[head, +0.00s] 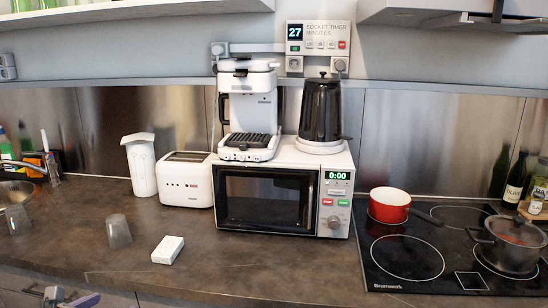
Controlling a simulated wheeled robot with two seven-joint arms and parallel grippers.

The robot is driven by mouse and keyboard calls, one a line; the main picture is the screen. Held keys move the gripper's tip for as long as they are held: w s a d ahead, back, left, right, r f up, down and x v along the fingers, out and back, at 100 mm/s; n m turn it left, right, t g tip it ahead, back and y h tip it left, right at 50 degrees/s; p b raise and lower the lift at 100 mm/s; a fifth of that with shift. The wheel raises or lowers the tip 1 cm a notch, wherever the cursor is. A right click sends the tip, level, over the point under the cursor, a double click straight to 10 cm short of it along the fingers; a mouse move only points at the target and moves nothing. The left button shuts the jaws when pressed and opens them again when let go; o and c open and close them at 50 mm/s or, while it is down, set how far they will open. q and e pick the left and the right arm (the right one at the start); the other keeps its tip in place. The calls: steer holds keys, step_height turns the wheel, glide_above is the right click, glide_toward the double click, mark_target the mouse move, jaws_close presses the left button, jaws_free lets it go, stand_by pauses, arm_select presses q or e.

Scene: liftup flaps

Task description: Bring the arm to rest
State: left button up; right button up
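A grey and white gripper-like part (62,297) shows at the bottom left edge, in front of the counter front. I take it as my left gripper. It is small and cut off by the frame, so its fingers cannot be made out. It appears apart from the things on the counter. My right gripper and arm are not in view.
The dark counter (230,270) carries a white box (168,250), a cup (118,231), a toaster (186,180) and a microwave (265,198) with a coffee maker (248,105) and kettle (320,110) on top. A red pan (390,205) and a pot (512,244) stand on the hob (400,285). Cabinets (400,12) overhang above.

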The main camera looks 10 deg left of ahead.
arm_select(q)
steer(key=s+d+f+m+g+p, duration=0.15)
steer(key=d+f+m+g, duration=0.3)
steer(key=f+m, duration=0.65)
steer(key=s+d+f+m+g, duration=0.25)
steer(key=d+f+m, duration=0.35)
steer(key=f+m, duration=0.5)
steer(key=s+d+f+m+g+h+p, duration=0.1)
steer(key=s+d+f+m+h, duration=0.1)
steer(key=d+f+m, duration=0.45)
steer(key=s+d+f+m+g+h, duration=0.15)
steer(key=d+f, duration=0.25)
steer(key=d, duration=0.6)
steer(key=s+d+f+m+g+h+p, duration=0.1)
steer(key=s+d+f+m+g, duration=0.1)
steer(key=s+d, duration=0.7)
steer(key=shift+s+d+f+m, duration=0.15)
steer(key=shift+f+m, duration=0.25)
steer(key=shift+f, duration=0.05)
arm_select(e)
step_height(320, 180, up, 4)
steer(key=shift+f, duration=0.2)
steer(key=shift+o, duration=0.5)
